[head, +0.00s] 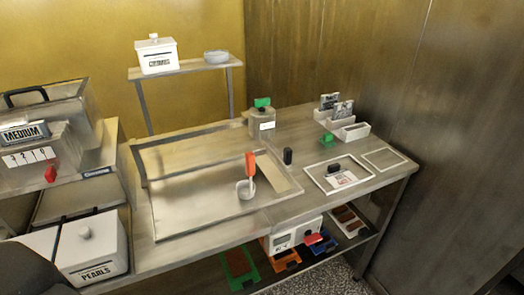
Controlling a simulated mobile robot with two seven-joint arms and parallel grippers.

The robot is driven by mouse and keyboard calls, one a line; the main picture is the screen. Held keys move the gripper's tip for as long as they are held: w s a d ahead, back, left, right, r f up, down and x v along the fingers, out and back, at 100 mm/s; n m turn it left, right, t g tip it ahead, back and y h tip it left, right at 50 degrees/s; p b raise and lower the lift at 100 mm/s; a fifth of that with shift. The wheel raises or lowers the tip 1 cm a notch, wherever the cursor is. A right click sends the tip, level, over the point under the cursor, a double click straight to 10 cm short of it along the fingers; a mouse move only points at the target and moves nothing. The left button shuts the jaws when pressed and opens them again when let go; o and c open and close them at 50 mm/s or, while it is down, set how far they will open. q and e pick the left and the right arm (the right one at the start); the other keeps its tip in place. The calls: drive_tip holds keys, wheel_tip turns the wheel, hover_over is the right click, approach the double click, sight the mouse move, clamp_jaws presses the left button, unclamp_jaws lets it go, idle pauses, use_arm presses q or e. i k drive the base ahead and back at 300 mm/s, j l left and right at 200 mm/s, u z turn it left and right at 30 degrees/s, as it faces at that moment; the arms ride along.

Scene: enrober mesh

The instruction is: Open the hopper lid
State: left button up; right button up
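A grey metal machine at the left edge carries a label reading MEDIUM (24,134). A metal cover with a black handle (25,94) lies on its top and looks closed; I take this for the hopper lid. A number display (29,157) and a red knob (50,174) are on the machine's front. The machine's left side is cut off by the picture edge. Neither of my grippers is in view.
A white lidded PEARLS bin (93,255) stands below the machine. A long tray (170,222) on the bench holds an orange-handled ladle (249,175). A white lidded bin (157,55) and a bowl (216,57) stand on a raised shelf (190,68) behind.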

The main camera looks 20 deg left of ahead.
sight(7, 96)
drive_tip(key=u, duration=2.35)
